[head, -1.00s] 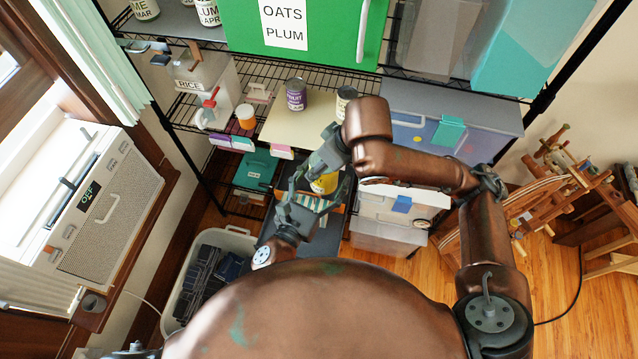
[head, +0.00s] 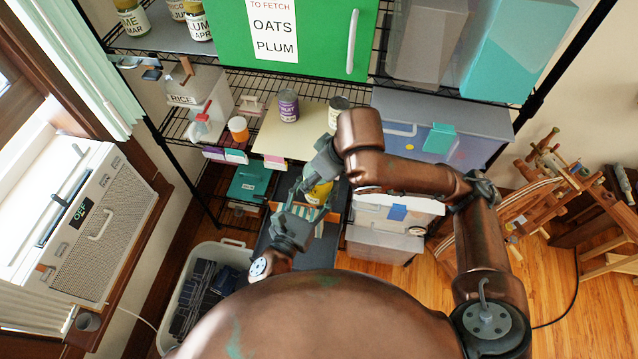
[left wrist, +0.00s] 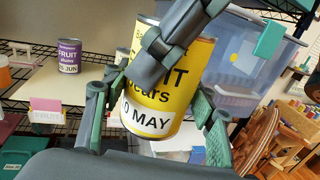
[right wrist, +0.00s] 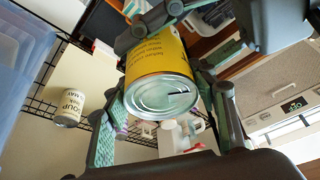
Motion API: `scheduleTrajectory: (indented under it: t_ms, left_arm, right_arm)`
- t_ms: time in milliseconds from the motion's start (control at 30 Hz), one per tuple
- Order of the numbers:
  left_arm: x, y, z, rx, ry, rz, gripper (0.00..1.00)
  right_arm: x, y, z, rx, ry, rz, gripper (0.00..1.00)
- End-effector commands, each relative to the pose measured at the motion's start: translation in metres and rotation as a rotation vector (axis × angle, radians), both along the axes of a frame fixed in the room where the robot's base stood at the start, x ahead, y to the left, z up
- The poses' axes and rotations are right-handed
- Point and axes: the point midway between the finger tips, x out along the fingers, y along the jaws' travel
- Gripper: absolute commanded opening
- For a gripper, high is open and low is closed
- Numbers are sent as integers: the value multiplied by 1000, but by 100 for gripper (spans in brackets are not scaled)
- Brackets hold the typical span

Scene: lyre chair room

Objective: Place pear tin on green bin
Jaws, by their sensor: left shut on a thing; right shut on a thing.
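The pear tin (head: 319,192) is yellow with a white date strip. In the left wrist view the tin (left wrist: 165,90) reads "pears" and "10 MAY". In the right wrist view the tin (right wrist: 160,75) shows its silver end with a ring pull. My left gripper (head: 302,208) is shut on it from below, and my right gripper (head: 318,175) is shut on it from above, so both hold it in the air before the shelves. A teal-green box (head: 249,182) sits on a low shelf; I cannot tell whether it is the green bin.
A purple fruit tin (head: 288,107) and a soup tin (head: 338,110) stand on a cream board (head: 285,140). A big green panel (head: 310,40) is above. A clear lidded box (head: 420,135) is right of the board. A grey crate (head: 225,255) stands on the floor at left.

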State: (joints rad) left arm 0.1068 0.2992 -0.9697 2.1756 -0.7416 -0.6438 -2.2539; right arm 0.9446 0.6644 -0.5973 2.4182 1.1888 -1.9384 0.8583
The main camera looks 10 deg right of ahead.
Motion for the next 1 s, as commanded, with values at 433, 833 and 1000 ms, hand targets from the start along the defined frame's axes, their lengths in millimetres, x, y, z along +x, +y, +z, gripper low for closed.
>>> scheduleTrajectory:
  t_ms: [433,833,1000]
  left_arm:
    - [-2,-3,3,-6,-5,-9,11]
    - [-1,-2,2,-4,-4,-6,11]
    - [-1,-2,2,-4,-4,-5,11]
  right_arm:
    - [0,2,2,7,-3,2,67]
    - [0,1,3,4,-2,2,73]
    - [-5,-4,21,5,-5,1,73]
